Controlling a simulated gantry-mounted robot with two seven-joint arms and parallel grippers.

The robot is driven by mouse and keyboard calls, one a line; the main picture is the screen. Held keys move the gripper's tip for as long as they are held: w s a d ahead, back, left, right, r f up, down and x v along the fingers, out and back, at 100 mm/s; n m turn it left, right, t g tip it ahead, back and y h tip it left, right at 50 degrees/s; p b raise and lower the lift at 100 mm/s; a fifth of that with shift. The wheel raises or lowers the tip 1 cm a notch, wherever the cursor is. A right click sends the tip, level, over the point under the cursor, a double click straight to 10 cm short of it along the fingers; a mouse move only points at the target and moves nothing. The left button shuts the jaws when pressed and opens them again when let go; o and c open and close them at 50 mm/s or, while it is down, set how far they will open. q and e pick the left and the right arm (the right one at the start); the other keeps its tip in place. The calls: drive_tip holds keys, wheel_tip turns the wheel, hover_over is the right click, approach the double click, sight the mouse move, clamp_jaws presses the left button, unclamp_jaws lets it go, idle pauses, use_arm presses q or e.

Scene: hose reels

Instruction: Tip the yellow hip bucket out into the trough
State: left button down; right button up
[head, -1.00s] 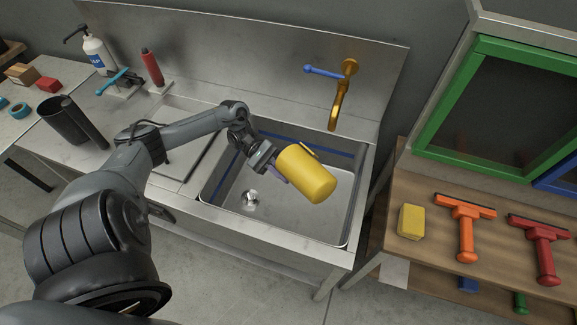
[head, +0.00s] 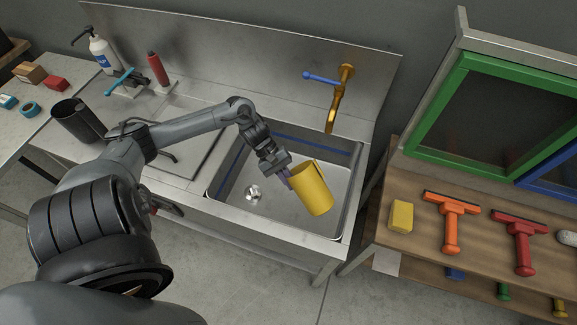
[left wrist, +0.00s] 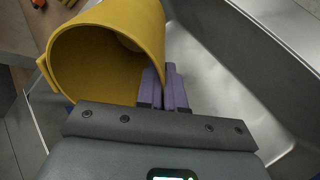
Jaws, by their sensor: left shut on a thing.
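The yellow hip bucket (head: 311,190) is over the sink trough (head: 231,192) in the head view, tilted, with its lower end toward the trough's front right. My left gripper (head: 287,176) is shut on the bucket's wall near its left side. In the left wrist view the bucket (left wrist: 140,22) shows its open mouth toward the camera, and the purple fingers (left wrist: 163,88) meet at its rim. The part of the inside that shows looks bare; its deep end is shaded. My right gripper is not in view.
A brass tap (head: 336,100) with a blue lever stands behind the trough. A dark cylindrical container (head: 75,121) is at the left. A wooden bench (head: 390,236) at the right holds a yellow sponge (head: 401,216) and an orange squeegee (head: 452,220).

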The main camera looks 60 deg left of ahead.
sight(303, 201)
use_arm(q)
drive_tip(key=shift+w+d+f+g+y+p, duration=0.1)
drive_tip(key=shift+d+g+y+p, duration=0.2)
drive_tip(key=shift+y+p, duration=1.25)
drive_tip(key=shift+d+f+g+y+p, duration=0.1)
drive_tip(key=shift+d+g+y+p, duration=0.15)
drive_tip(key=shift+p, duration=2.7)
drive_tip(key=d+y+p, duration=0.1)
drive_tip(key=p, duration=0.1)
drive_tip(key=d+f+y+p, duration=0.1)
drive_tip(key=p, duration=0.2)
drive_tip(key=d+y+p, duration=0.1)
drive_tip(key=p, duration=0.1)
drive_tip(key=shift+w+d+f+g+y+p, duration=0.25)
drive_tip(key=shift+w+d+g+y+p, duration=0.05)
drive_tip(key=shift+d+g+y+p, duration=0.1)
drive_tip(key=shift+w+d+f+y+p, duration=0.1)
drive_tip(key=shift+d+f+y+p, duration=0.2)
drive_tip(key=shift+d+y+p, duration=0.25)
drive_tip(key=shift+w+d+f+m+y+p, duration=0.1)
drive_tip(key=shift+d+f+m+y+p, duration=0.3)
drive_tip(key=shift+y, duration=0.45)
drive_tip(key=shift+f, duration=0.15)
